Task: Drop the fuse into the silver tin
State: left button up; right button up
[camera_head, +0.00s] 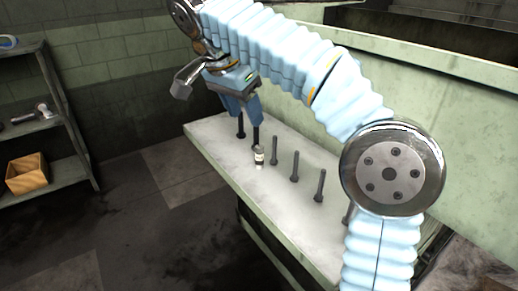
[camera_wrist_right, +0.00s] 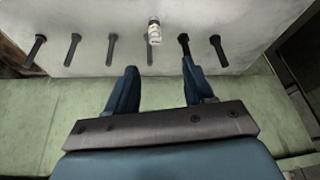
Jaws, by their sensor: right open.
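The fuse (camera_head: 259,155), a small pale cylinder with a label band and dark ends, stands on the pale bench top among the dark bolts. It also shows in the right wrist view (camera_wrist_right: 154,30), beyond the gap between my fingers and apart from them. My right gripper (camera_head: 243,112) is open and empty, behind the fuse in the head view; its two blue fingers also show in the right wrist view (camera_wrist_right: 160,68). I cannot make out the silver tin in either view. My left gripper is out of view.
Several dark upright bolts (camera_head: 294,165) stand in a row on the bench (camera_head: 225,150), close to the fuse. A green machine wall (camera_head: 450,120) rises behind. At left, shelves (camera_head: 75,120) hold a wooden box (camera_head: 27,174). The bench's front strip is clear.

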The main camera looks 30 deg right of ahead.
jog(key=b, duration=0.1)
send_over(259, 147)
jog(key=a, duration=0.2)
notch_tip(259, 147, down, 6)
jog(key=x, duration=0.5)
jog(key=shift+s+d+f+b, duration=0.1)
jog(key=shift+s+d+b, duration=0.05)
jog(key=shift+s+b, duration=0.2)
grip_shut()
